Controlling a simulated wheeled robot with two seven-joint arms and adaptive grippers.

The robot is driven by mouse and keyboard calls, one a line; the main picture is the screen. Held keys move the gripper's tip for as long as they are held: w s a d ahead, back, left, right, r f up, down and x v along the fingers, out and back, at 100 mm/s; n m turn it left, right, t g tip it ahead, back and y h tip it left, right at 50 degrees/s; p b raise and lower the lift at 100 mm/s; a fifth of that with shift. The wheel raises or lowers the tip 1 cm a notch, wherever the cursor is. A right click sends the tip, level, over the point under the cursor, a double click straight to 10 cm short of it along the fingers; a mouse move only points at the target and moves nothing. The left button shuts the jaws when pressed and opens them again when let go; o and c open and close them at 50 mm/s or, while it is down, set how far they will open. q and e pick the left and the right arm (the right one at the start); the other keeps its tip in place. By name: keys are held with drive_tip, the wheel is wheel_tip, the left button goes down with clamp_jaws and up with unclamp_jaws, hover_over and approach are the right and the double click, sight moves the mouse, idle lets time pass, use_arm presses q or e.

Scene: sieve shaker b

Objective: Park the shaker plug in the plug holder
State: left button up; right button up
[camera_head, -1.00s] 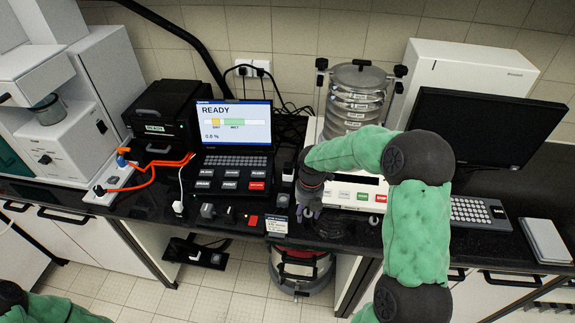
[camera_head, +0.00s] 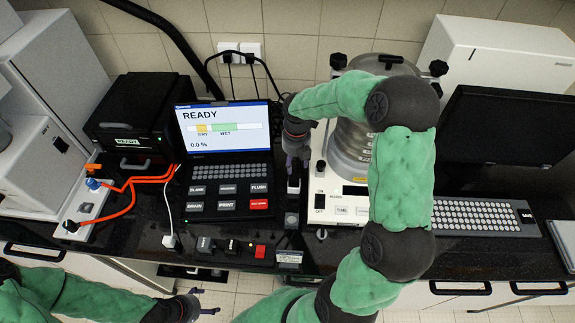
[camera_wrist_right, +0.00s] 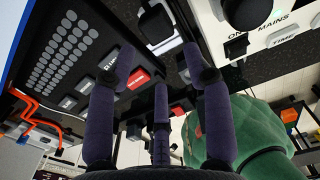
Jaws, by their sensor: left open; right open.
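A small black block on a white base (camera_head: 293,184), likely the shaker plug in a socket though I cannot be sure, stands between the control terminal and the sieve shaker (camera_head: 350,150). My right gripper (camera_head: 293,160) is open just above and behind it, pointing down. In the right wrist view the black block (camera_wrist_right: 157,24) lies beyond the open, empty fingers (camera_wrist_right: 158,65). A small labelled stand (camera_head: 290,257) at the bench's front edge may be the plug holder; I cannot tell. My left gripper (camera_head: 207,301) is open and empty, low in front of the bench.
The control terminal (camera_head: 225,172) reads READY, left of my right gripper. A white plug (camera_head: 169,240), small dark blocks (camera_head: 204,244) and a red block (camera_head: 260,251) line the front edge. A keyboard (camera_head: 475,217) and monitor (camera_head: 505,150) are at right. Wall sockets (camera_head: 239,52) hold black plugs.

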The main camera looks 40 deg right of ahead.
sight(294, 177)
drive_tip(key=shift+s+r, duration=0.1)
drive_tip(key=shift+s, duration=0.05)
wheel_tip(294, 177, down, 5)
drive_tip(key=shift+b, duration=0.3)
drive_tip(key=shift+f, duration=0.3)
drive_tip(key=shift+f, duration=0.1)
drive_tip(key=f, duration=0.5)
drive_tip(key=shift+w+d+f+b, duration=0.1)
drive_tip(key=shift+w+f+b, duration=0.05)
drive_tip(key=shift+w+b, duration=0.25)
drive_tip(key=c, duration=0.7)
